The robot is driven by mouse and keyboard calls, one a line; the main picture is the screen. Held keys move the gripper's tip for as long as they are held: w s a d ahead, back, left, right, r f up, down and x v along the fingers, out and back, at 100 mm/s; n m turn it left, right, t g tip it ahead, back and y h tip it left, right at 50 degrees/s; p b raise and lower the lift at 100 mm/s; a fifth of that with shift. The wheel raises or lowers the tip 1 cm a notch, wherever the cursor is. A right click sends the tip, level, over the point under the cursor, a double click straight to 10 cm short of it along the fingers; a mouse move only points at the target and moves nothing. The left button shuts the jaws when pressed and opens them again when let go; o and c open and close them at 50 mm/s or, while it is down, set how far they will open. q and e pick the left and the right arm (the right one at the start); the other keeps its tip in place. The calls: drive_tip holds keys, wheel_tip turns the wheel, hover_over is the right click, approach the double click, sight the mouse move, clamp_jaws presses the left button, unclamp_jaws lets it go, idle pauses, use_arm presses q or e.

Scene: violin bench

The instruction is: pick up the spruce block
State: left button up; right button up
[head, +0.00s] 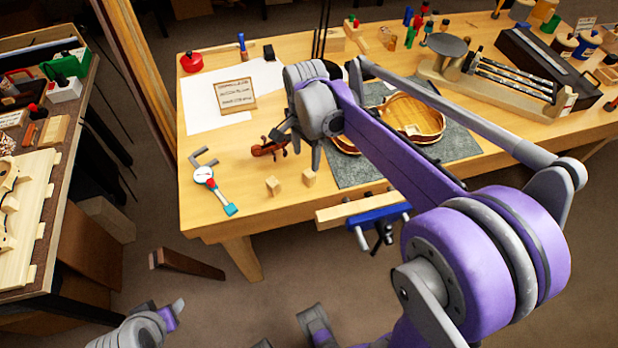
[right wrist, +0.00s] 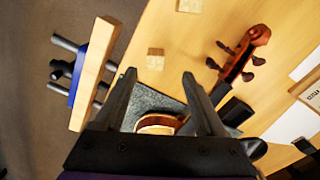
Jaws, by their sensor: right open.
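Two small pale wooden blocks rest on the bench top near its front edge: a right one (head: 309,178) and a left one (head: 273,185). I cannot tell by looks which is spruce. My right gripper (head: 301,150) is open and empty, above the bench just behind the blocks. In the right wrist view the nearer block (right wrist: 155,60) shows between and just beyond the open fingertips (right wrist: 159,75), apart from them. The farther block (right wrist: 190,5) is cut by the top edge. A grey and purple part of my left arm (head: 145,329) shows at the bottom left; its jaws are unclear.
A violin scroll (head: 268,147) lies left of my right gripper. A violin body (head: 415,117) lies on a grey mat (head: 352,175). A blue clamp (head: 378,217) with a wooden bar sits at the front edge. A dial gauge (head: 204,176) lies left of the blocks.

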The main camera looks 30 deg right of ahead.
sight(310, 173)
drive_tip(key=f, duration=0.8)
drive_tip(key=shift+s+d+f+b, duration=0.15)
drive_tip(key=shift+s+d+b, duration=0.15)
drive_tip(key=shift+s+b, duration=0.05)
clamp_jaws()
